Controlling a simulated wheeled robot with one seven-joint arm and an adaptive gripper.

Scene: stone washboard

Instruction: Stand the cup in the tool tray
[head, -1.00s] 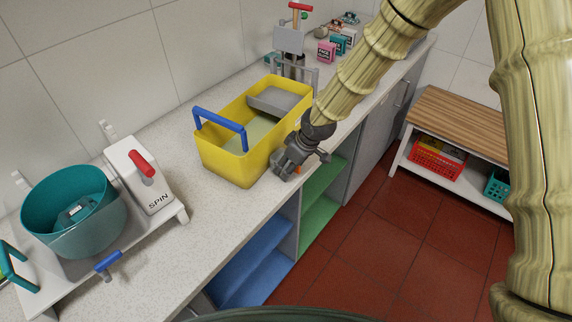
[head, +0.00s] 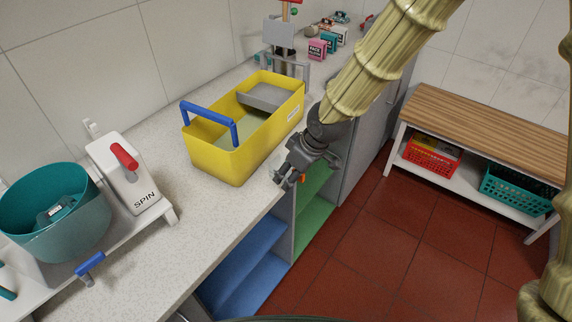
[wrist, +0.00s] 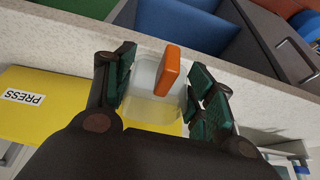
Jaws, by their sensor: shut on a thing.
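The cup (wrist: 151,106) is translucent and pale with an orange handle (wrist: 168,70). In the wrist view it sits between the two dark green finger pads of my gripper (wrist: 158,98), which is shut on it. In the head view my gripper (head: 283,178) is at the counter's front edge, beside the yellow tub; the handle shows as a small orange patch and the cup's body is mostly hidden. The yellow tub (head: 229,165) has a blue handle and a grey tray-like insert (head: 262,97) at its far end. I cannot tell which part is the tool tray.
A white SPIN unit (head: 130,178) with a teal bowl (head: 60,235) stands at the left. Small boxes (head: 317,48) stand at the back. Blue and green shelves lie below the counter (head: 190,240). A wood-topped bench (head: 480,125) is right.

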